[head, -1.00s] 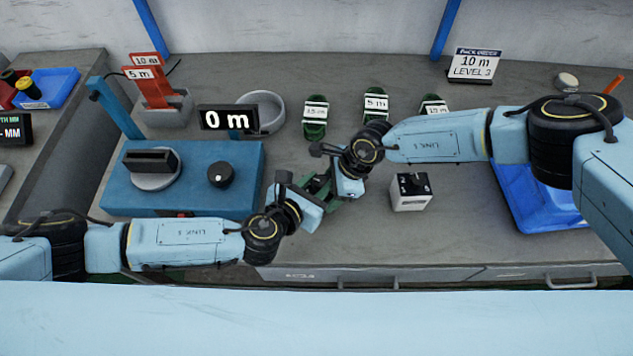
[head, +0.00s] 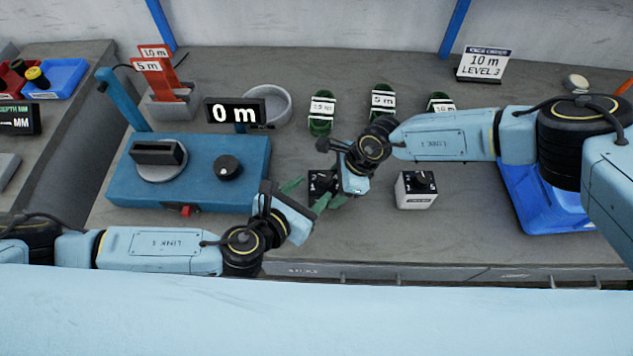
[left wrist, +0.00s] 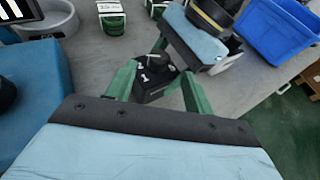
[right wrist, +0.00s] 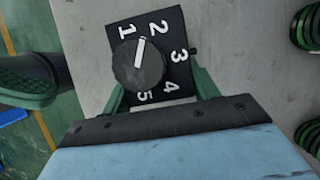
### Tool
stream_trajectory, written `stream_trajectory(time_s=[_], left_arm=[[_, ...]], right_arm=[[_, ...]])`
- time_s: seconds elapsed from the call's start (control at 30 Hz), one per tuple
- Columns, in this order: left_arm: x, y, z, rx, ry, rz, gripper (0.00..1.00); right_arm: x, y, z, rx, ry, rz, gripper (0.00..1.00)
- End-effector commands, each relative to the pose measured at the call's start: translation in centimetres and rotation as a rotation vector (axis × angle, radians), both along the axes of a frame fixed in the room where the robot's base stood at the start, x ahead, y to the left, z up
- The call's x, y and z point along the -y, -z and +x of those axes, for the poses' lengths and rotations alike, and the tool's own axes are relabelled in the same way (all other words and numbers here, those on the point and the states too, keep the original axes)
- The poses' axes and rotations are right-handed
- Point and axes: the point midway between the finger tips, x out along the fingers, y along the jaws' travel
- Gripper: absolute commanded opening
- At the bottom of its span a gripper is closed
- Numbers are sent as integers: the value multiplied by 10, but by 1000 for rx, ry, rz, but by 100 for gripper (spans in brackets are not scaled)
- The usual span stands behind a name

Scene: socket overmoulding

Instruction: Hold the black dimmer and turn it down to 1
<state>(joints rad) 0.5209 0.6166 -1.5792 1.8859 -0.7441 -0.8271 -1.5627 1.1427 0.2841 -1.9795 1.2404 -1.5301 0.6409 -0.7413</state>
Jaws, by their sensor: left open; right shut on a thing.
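The black dimmer (head: 321,186) is held above the bench by my right gripper (head: 333,192). In the right wrist view the black dimmer (right wrist: 178,55) sits between the green fingers, its face marked 1 to 5. Its round knob (right wrist: 138,67) has a white pointer line aimed between 1 and 2. My left gripper (head: 306,194) is open at the dimmer's left side. In the left wrist view the dimmer (left wrist: 153,90) shows between my left fingers; I cannot tell whether they touch it.
A white box with a black top (head: 416,192) stands right of my right gripper. A blue machine (head: 255,165) with a "0 m" display (head: 236,112) is at left. Green cable coils (head: 382,100) lie behind, and a blue tray (head: 530,220) is at right.

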Motion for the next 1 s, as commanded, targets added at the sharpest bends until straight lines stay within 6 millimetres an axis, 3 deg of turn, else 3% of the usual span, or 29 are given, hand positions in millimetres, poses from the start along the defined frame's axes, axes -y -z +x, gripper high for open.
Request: stream_trajectory(time_s=[0.23,0.63,0.77,0.9,1.0], left_arm=[[-13,-8,-17,0,-5,5,52],[-16,-10,-16,4,-7,3,52],[-25,-24,14,34,-14,-30,52],[-51,-69,83,103,-16,-122,52],[-39,-71,102,138,89,-104,52]], right_arm=[[0,0,-1,-1,-2,0,35],[-1,0,-1,-2,-2,1,35],[-1,0,-1,-2,-2,1,35],[-1,0,-1,-2,-2,2,35],[-1,0,-1,-2,-2,2,35]])
